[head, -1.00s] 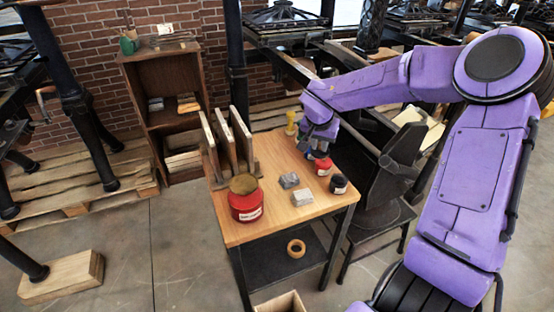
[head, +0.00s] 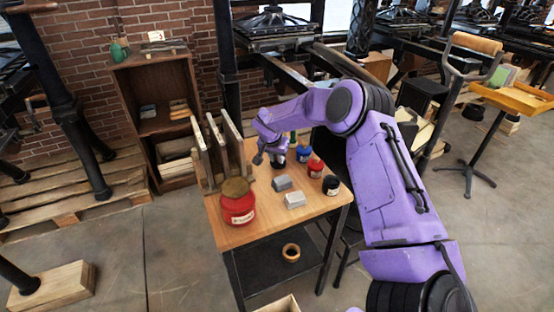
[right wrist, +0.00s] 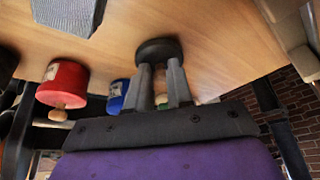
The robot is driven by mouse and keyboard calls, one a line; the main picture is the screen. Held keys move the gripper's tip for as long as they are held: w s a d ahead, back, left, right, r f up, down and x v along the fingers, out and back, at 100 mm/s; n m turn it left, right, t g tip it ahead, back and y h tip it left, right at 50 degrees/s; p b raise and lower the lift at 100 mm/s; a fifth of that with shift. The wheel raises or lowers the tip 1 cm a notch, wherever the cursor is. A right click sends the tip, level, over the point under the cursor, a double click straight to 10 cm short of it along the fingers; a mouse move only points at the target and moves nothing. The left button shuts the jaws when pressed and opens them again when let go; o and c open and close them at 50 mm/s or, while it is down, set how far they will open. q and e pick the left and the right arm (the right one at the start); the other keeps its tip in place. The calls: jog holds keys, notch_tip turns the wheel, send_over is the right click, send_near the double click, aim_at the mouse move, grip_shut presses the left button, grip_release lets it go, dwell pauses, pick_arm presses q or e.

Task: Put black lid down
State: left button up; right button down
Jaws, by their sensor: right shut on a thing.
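My right gripper (head: 268,158) is over the far part of the wooden table (head: 258,226). The right wrist view shows its two fingers (right wrist: 159,68) shut on a round black lid (right wrist: 158,50), which is at or very close to the tabletop; I cannot tell whether it touches. In the head view the black lid (head: 278,161) shows as a small dark shape under the gripper. A blue jar (head: 303,153), a red jar (head: 316,168) and a black jar (head: 331,186) stand to its right. My left gripper is not in view.
A large red can (head: 238,208) stands at the table's left front. Two grey blocks (head: 282,183) (head: 295,200) lie mid-table. Upright boards (head: 216,148) stand along the left edge. Bare wood lies between the boards and the blocks.

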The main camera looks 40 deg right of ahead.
jog(key=shift+f, duration=0.75)
jog(key=shift+f, duration=0.15)
jog(key=c, duration=1)
grip_release()
jog(key=shift+r, duration=0.35)
jog(key=v, duration=1.1)
jog(key=shift+s+a+r+b, duration=0.15)
jog(key=shift+a+r+b, duration=0.05)
jog(key=shift+r+b, duration=0.1)
